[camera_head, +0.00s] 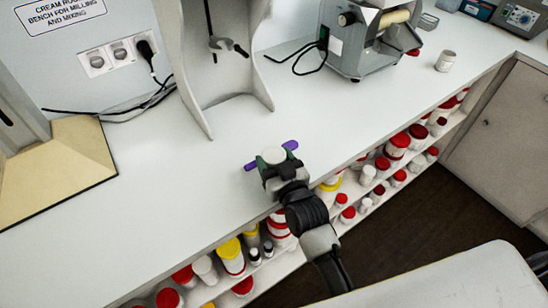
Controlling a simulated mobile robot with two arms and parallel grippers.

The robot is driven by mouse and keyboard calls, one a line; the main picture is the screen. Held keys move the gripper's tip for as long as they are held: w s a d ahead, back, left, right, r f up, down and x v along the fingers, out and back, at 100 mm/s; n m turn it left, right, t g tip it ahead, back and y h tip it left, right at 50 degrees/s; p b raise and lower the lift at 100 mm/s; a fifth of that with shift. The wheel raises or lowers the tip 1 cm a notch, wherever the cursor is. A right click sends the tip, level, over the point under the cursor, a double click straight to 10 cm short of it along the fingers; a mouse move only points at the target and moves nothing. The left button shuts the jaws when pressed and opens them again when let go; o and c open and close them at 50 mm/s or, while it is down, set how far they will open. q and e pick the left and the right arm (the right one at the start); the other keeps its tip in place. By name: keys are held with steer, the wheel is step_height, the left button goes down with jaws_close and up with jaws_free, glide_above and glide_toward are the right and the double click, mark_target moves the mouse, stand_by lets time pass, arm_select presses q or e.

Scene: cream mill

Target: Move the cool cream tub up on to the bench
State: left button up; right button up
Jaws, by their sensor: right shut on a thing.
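My right gripper (271,158) is over the front part of the white bench (190,185), just in from its front edge. Its purple-tipped fingers are shut on a small tub with a pale round top (273,154), taken to be the cream tub. Only the top shows; its sides are hidden by the gripper, and I cannot tell whether it touches the bench. Another small white tub (446,61) stands at the bench's far right. My left gripper is not in view.
A stand with a pale frame (190,70) and a metal mill (365,45) with a cable stand at the back. Shelves below hold several tubs with red, yellow and white lids (397,144). The bench around my gripper is clear.

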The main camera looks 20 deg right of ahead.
steer(key=shift+f, duration=0.15)
steer(key=o, duration=1)
steer(key=shift+c, duration=0.2)
steer(key=shift+r, duration=0.2)
steer(key=s+d+b, duration=0.2)
steer(key=s, duration=1)
